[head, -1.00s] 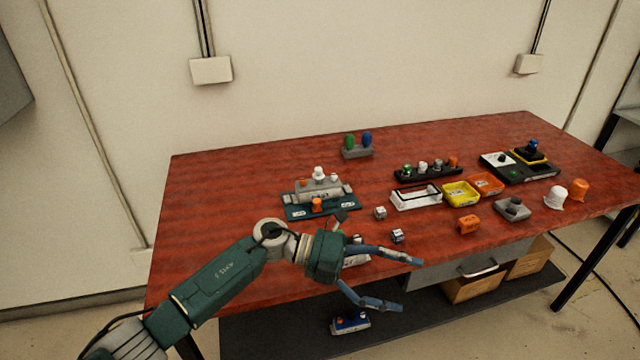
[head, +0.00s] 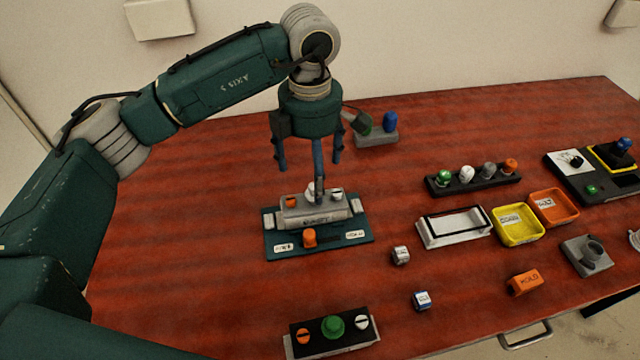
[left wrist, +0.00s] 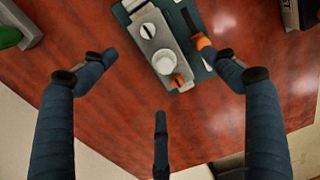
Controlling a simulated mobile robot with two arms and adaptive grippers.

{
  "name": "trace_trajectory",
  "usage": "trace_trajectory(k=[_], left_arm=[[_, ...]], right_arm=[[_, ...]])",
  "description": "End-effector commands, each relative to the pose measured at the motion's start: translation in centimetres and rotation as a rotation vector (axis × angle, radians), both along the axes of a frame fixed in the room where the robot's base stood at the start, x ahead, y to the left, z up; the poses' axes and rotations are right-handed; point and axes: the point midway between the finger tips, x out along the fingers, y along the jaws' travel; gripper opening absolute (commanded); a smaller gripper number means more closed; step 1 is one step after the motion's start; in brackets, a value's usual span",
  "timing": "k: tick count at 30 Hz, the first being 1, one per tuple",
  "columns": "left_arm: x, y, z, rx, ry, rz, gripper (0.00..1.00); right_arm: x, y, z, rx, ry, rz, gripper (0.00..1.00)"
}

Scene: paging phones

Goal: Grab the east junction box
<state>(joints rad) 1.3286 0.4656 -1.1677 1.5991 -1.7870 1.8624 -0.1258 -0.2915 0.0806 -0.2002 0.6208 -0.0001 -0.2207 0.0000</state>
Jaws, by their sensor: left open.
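A grey junction box (head: 316,211) with an orange, a white and a slotted white knob on top sits on a teal base plate (head: 284,235) at the middle left of the table. The lettering on its front is too blurred to read surely, so I cannot tell if it says east. My left gripper (head: 312,178) points down just above this box, open and empty; one finger hides part of the top. In the left wrist view the box (left wrist: 153,37) lies beyond the spread fingers, towards the top. My right gripper is not in view.
A black-topped box (head: 333,333) with three knobs stands at the front edge. A grey block with green and blue knobs (head: 377,137) stands behind. To the right are a white tray (head: 455,228), a yellow bin (head: 518,225), an orange bin (head: 554,208) and small cubes. The left tabletop is clear.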

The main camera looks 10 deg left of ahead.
Motion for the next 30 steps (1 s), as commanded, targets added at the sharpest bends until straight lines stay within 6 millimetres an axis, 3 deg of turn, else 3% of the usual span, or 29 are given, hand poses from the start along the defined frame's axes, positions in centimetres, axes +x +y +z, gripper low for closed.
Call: trace_trajectory(k=[4, 14, 23, 30], left_arm=[[-0.1, 0.1, -0.7, 0.002, 0.002, -0.001, 0.86], [-0.1, 0.1, -5.2, 0.002, 0.001, 0.000, 0.86], [0.0, 0.3, -8.3, 0.001, 0.005, 0.001, 0.86], [0.1, 0.2, -10.8, 0.001, 0.000, 0.000, 0.86]], right_arm=[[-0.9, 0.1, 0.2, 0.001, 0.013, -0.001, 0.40], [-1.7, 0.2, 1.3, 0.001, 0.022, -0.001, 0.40], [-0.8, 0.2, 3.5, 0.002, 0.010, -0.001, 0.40], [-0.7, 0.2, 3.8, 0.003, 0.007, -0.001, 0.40]])
